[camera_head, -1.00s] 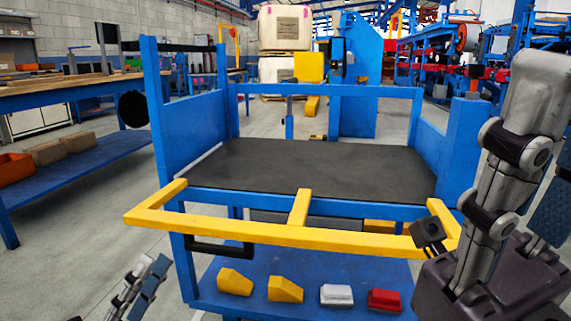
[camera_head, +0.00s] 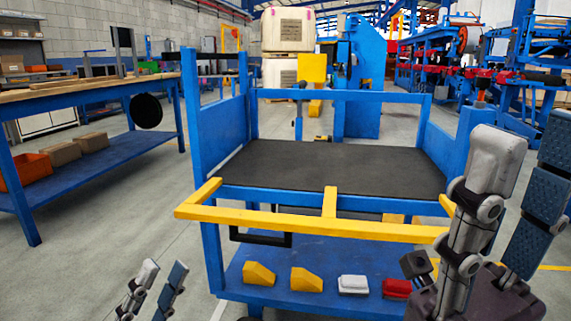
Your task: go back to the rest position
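My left gripper (camera_head: 164,270) shows at the bottom left, its grey finger and blue-padded finger pointing up with a gap between them. It is open, empty and over the floor, left of the blue cart. My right gripper (camera_head: 529,150) shows large at the right edge, close to the camera. Its pale-tipped grey finger and blue-padded finger stand apart with nothing between them. It hides part of the cart's right side. The blue cart (camera_head: 228,149) stands ahead, with a bare dark top (camera_head: 300,165) and a yellow front rail (camera_head: 290,221).
The cart's lower shelf holds two yellow wedges (camera_head: 258,274), a white block (camera_head: 353,285) and a red block (camera_head: 397,288). A workbench (camera_head: 70,97) with an orange bin (camera_head: 27,169) and boxes stands left. Grey floor (camera_head: 140,215) lies clear between bench and cart.

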